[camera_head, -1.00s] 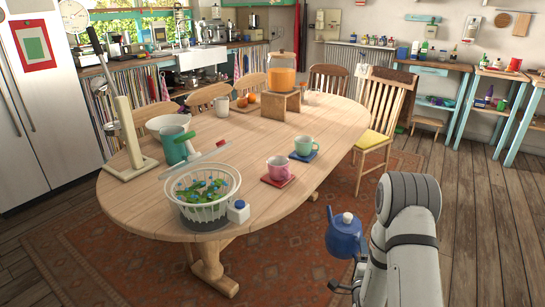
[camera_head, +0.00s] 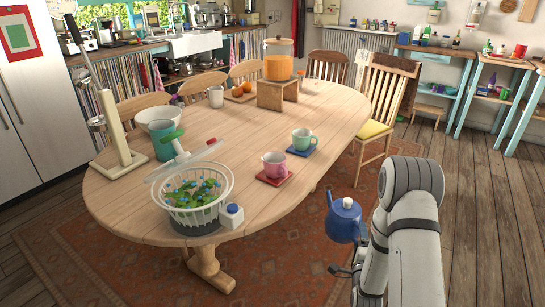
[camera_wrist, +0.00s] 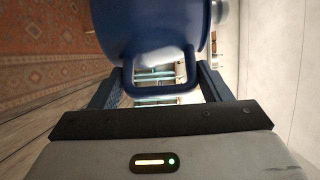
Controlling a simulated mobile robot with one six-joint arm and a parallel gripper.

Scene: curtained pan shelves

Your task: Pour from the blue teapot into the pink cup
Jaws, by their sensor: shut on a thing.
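The blue teapot (camera_head: 344,220) is held off the table's front right edge, over the floor, its lid on top and its spout to the left. My gripper (camera_wrist: 158,82) is shut on the teapot's handle; the teapot (camera_wrist: 150,22) fills the top of the wrist view. In the head view my wrist hides much of the gripper. The pink cup (camera_head: 275,165) stands upright on a red coaster (camera_head: 274,178) near the table's front right edge, left of and beyond the teapot. The cup's inside is too small to tell whether it holds anything.
A green cup (camera_head: 301,141) stands on a blue coaster (camera_head: 302,151) just behind the pink cup. A salad spinner (camera_head: 192,217) and a paper towel stand (camera_head: 117,130) are at the table's left. A juice dispenser (camera_head: 278,65) stands at the back. A chair (camera_head: 388,103) is right of the table.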

